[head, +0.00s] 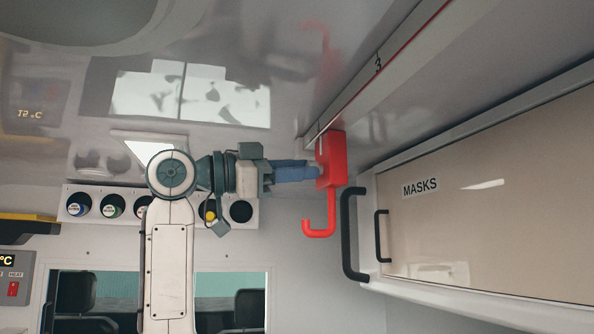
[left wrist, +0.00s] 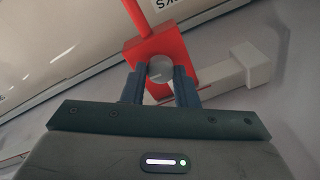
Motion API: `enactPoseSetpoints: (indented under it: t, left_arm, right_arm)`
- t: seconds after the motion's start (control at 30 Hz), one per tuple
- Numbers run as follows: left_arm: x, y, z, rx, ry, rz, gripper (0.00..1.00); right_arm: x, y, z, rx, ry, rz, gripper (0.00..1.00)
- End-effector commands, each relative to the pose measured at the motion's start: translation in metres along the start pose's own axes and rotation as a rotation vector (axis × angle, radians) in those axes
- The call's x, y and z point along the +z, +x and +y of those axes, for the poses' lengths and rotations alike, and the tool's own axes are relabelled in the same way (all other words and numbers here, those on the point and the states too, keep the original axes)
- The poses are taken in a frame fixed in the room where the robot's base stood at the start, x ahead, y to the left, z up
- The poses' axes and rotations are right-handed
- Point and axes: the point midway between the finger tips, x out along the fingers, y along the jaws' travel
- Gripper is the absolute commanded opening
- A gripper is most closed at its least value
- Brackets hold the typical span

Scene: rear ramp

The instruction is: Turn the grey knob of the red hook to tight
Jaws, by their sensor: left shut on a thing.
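The red hook (head: 331,160) hangs from the pale rail on the ceiling, its block at the top and its curved end below. It also shows in the left wrist view (left wrist: 191,52). The grey knob (left wrist: 160,70) sits on the face of the red block and bears a thin line mark. My left gripper (head: 314,171) reaches the block from the left. Its two blue-grey fingers (left wrist: 159,86) stand on either side of the knob and are shut on it. In the head view the fingers mostly hide the knob. My right gripper is not in view.
The rail (head: 400,55) runs along the ceiling to the upper right. A cabinet labelled MASKS (head: 480,190) with a black handle (head: 349,235) stands close right of the hook. A rack of round holders (head: 160,205) is behind my left arm.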

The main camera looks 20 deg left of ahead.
Motion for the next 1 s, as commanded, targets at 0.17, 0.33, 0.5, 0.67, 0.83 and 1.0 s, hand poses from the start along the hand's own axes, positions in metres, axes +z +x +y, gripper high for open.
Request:
enactPoseSetpoints:
  t: [0.17, 0.33, 0.5, 0.67, 0.83, 1.0]
  left_arm:
    - [0.000, 0.000, 0.000, 0.001, 0.009, 0.001, 0.04]
    - [0.000, 0.000, 0.000, 0.001, 0.010, 0.001, 0.04]
    - [0.000, 0.000, 0.000, 0.000, 0.009, 0.001, 0.38]
    - [0.000, 0.000, 0.000, 0.000, 0.009, 0.001, 0.48]
    - [0.000, -0.001, 0.000, 0.000, 0.009, 0.000, 0.48]
    - [0.003, -0.016, 0.001, -0.003, 0.011, -0.001, 0.48]
  right_arm:
    - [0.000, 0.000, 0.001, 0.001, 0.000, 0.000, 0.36]
    - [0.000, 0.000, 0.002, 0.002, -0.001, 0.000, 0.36]
    - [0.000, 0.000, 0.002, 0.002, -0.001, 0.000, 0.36]
    - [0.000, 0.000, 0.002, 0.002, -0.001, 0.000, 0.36]
    - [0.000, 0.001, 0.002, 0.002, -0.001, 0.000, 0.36]
    - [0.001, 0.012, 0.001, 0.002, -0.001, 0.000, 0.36]
